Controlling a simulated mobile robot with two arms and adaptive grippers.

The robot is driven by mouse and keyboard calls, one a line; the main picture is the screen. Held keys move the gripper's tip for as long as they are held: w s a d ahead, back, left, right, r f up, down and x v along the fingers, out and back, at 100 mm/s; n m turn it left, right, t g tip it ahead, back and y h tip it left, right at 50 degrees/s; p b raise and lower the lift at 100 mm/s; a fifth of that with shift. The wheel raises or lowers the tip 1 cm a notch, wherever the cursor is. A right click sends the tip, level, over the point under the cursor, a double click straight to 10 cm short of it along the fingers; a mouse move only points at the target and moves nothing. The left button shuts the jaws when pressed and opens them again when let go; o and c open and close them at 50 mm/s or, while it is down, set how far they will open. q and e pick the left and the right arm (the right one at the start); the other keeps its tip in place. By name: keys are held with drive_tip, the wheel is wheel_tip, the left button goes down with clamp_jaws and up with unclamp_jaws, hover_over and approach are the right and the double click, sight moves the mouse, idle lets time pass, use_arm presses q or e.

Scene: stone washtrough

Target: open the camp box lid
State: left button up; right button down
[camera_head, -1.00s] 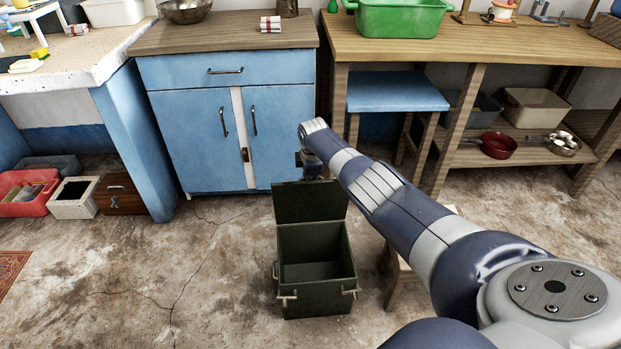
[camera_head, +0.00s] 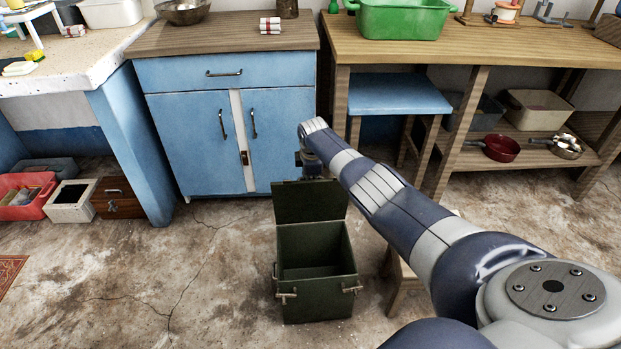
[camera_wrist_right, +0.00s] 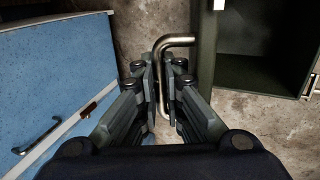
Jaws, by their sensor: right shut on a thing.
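The dark green camp box (camera_head: 318,302) stands on the floor in front of the blue cabinet, its dark inside exposed. Its lid (camera_head: 310,203) stands up at the back edge, open. In the right wrist view the lid shows as a narrow dark green strip (camera_wrist_right: 207,55), with the box interior (camera_wrist_right: 262,45) to its right. A bent metal handle (camera_wrist_right: 176,41) reaches from the lid. My right gripper (camera_wrist_right: 160,80) is shut on this handle. In the head view the gripper is mostly hidden behind my right arm and the lid. My left gripper is not in view.
The blue cabinet (camera_head: 190,130) stands close behind the lid. A wooden stool (camera_head: 403,285) is right of the box, partly behind my right arm. A blue-topped stool (camera_head: 395,95) stands under the workbench. Floor left of the box is clear.

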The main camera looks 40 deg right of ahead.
drive_tip(key=shift+w+d+r, duration=0.15)
drive_tip(key=shift+w+r, duration=0.05)
drive_tip(key=shift+w, duration=0.05)
drive_tip(key=c, duration=2)
unclamp_jaws()
drive_tip(key=shift+s, duration=0.1)
drive_tip(key=shift+r, duration=0.1)
